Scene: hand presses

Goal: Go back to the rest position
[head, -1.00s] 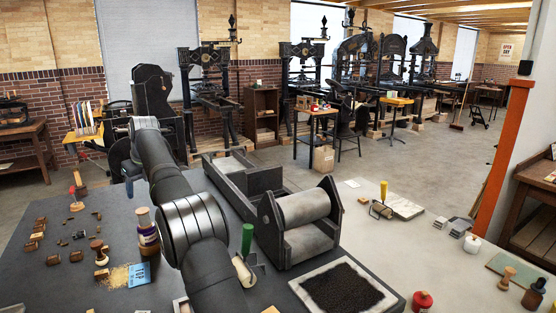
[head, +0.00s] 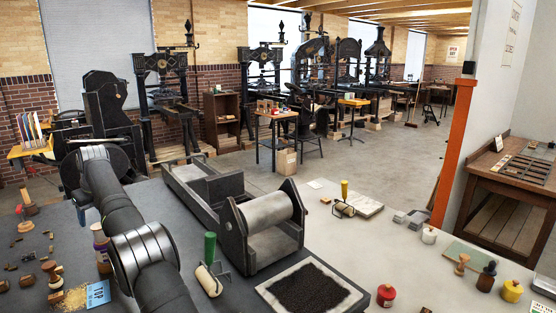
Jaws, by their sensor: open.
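My arm reaches up from the lower left over the dark worktable (head: 225,295) in the head view. My gripper is outside the view, so its jaws and anything at them cannot be seen. The table press with its pale roller (head: 268,213) stands behind and to the right of my arm. A green-handled roller (head: 210,265) lies on the table close to my arm's right side.
A framed black bed (head: 312,288) lies at the front. A yellow-handled roller (head: 344,200), a red jar (head: 386,295) and a white pot (head: 429,235) stand on the pale surface at right. Small wooden blocks and a bottle (head: 101,245) are left of my arm.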

